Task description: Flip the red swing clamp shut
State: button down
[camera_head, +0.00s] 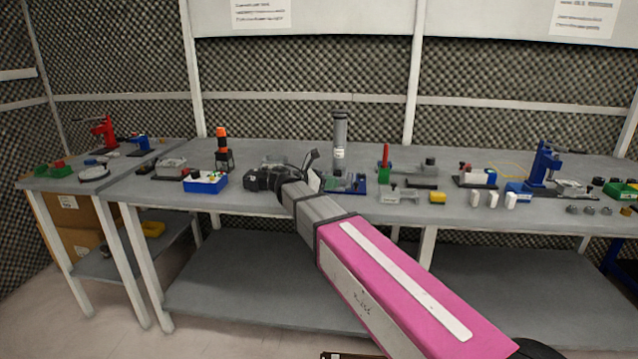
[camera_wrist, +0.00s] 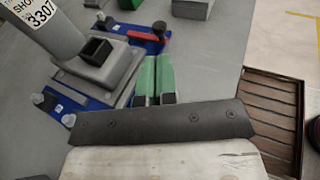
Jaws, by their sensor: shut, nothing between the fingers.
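The red swing clamp (camera_wrist: 147,38) shows in the wrist view as a red lever lying nearly flat across the blue base plate (camera_wrist: 102,97), with a dark knob at its right end. A grey column (camera_wrist: 50,30) with a white label stands on the same plate in a grey square foot. The column (camera_head: 340,140) and blue plate also show in the head view; I cannot make out the clamp lever there. My gripper (camera_wrist: 153,62) has green fingers pressed together and empty. Their tips are just in front of the red lever in the picture; I cannot tell whether they touch it.
A red post on a green block (camera_head: 384,160) stands right of the column. A blue press (camera_head: 543,165) stands farther right.

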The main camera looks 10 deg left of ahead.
aim_at(356, 183)
jog(key=shift+x, duration=2.95)
